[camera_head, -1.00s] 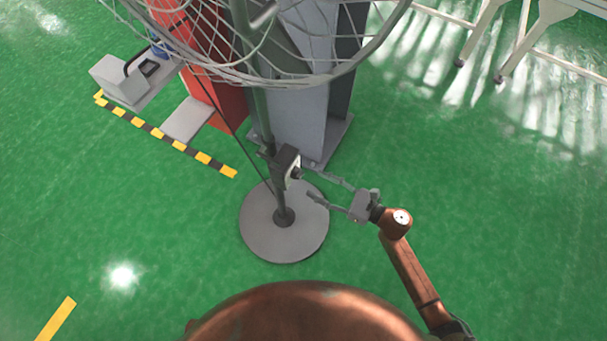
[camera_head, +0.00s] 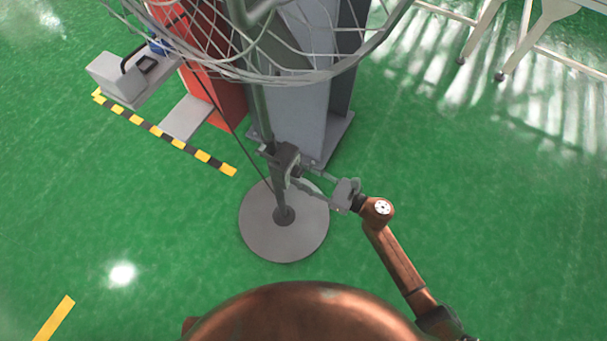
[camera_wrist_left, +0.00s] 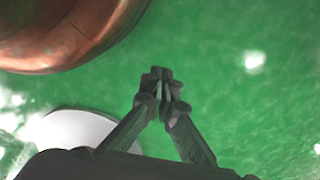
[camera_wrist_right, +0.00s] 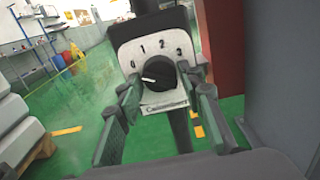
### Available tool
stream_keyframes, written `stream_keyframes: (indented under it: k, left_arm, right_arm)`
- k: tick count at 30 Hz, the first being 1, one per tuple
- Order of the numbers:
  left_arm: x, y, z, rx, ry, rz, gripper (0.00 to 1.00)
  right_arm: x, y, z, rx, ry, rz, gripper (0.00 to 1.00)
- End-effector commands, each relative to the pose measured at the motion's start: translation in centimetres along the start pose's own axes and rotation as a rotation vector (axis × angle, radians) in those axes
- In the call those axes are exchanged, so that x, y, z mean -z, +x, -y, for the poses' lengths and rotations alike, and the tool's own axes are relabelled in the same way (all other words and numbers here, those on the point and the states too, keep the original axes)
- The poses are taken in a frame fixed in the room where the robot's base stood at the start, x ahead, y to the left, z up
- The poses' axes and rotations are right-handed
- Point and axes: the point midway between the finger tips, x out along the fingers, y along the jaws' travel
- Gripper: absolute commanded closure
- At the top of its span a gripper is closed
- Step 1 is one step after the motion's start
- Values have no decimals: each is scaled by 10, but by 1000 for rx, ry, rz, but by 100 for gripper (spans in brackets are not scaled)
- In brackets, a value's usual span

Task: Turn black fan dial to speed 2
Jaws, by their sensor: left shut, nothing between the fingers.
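The black fan dial (camera_wrist_right: 158,74) is a round knob on the light panel of the fan's control box (camera_wrist_right: 151,28). The panel shows marks 0, 1, 2 and 3; the knob's white pointer line aims left, toward the 0 side. My right gripper (camera_wrist_right: 157,83) is open, with one finger on each side of the dial; I cannot tell whether they touch it. In the head view my right gripper (camera_head: 297,177) is at the control box (camera_head: 287,158) on the fan's pole, from the right. My left gripper (camera_wrist_left: 160,85) is shut and empty above the green floor.
The fan's round grey base (camera_head: 260,235) stands on the floor, and its wire cage (camera_head: 290,78) hangs over the top. A grey cabinet (camera_head: 295,110) and a red one (camera_head: 225,92) stand behind.

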Motion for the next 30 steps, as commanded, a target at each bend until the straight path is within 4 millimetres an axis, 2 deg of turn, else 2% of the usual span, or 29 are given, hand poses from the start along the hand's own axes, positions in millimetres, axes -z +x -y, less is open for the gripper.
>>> stream_keyframes:
  k: [12, 23, 30]
  left_arm:
    - [0, 0, 0, 0, 0, 0, 100]
    - [1, 2, 1, 1, -1, -7, 100]
    - [-10, 28, 10, 13, 0, 1, 100]
  right_arm:
    - [0, 0, 0, 0, 0, 0, 94]
    - [0, -1, 0, 0, 72, -1, 94]
    - [-2, -1, 0, 1, 243, -1, 94]
